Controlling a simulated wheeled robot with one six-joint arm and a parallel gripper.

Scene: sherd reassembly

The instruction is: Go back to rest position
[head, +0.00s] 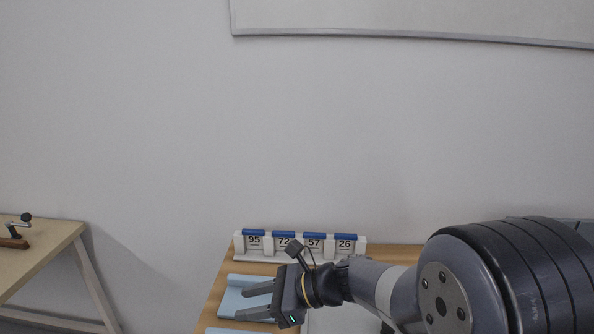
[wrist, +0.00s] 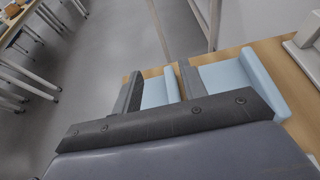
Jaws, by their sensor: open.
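My gripper (head: 258,302) is at the lower middle of the head view, with its fingers pointing left. Its two fingers are apart, and nothing shows between them. It is over the left part of a wooden table (head: 211,298), above light blue trays. One blue tray (head: 232,302) lies under and behind the fingers. In the wrist view, the gripper fingers (wrist: 160,92) reach out over two light blue pieces, with a blue tray (wrist: 262,75) on the right. My arm hides much of the table's right side. No sherd is clearly visible.
A white rack (head: 298,257) with blue-topped number cards 95, 72, 57 and 26 stands at the table's back. Another table (head: 40,255) at the far left holds a small clamp-like device (head: 17,232). Bare floor (wrist: 110,60) lies between the tables.

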